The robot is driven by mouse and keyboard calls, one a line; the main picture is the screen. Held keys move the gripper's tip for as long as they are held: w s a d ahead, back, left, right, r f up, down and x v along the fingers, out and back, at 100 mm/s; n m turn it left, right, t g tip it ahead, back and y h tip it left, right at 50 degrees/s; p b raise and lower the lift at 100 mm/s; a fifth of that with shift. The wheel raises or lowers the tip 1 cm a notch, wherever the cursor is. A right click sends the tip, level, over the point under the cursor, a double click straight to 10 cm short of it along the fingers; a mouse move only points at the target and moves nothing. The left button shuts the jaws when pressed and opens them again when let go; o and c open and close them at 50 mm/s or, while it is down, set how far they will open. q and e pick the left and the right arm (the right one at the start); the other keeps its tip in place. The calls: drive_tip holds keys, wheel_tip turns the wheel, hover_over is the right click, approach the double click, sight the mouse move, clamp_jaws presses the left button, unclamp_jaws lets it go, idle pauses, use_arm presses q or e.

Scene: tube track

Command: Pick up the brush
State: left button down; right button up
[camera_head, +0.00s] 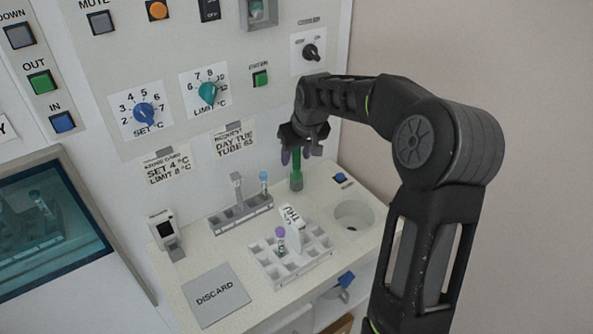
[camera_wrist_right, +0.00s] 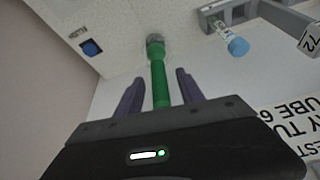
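The brush (camera_head: 296,172) is a green rod standing upright at the back of the white counter, below the control panel. In the right wrist view its green handle (camera_wrist_right: 159,85) runs toward my palm, with its lower end in a grey round piece. My right gripper (camera_head: 296,154) is over the top of the brush, pointing down. Its purple fingers (camera_wrist_right: 160,90) are apart, one on each side of the handle, with a visible gap on both sides. My left gripper is not in view.
A grey rack (camera_head: 240,215) with a blue-capped tube (camera_head: 264,182) stands left of the brush. A white rack (camera_head: 262,265) with a purple-capped tube is in front. A round hole (camera_head: 354,215) and a blue button (camera_head: 340,177) lie to the right. The panel wall is close behind.

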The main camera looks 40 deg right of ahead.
clamp_jaws()
drive_tip(key=shift+r, duration=0.15)
idle(0.5)
wheel_tip(320, 180, up, 10)
drive_tip(key=shift+f+b, duration=0.1)
drive_tip(key=shift+b, duration=0.55)
drive_tip(key=shift+f, duration=0.1)
idle(0.7)
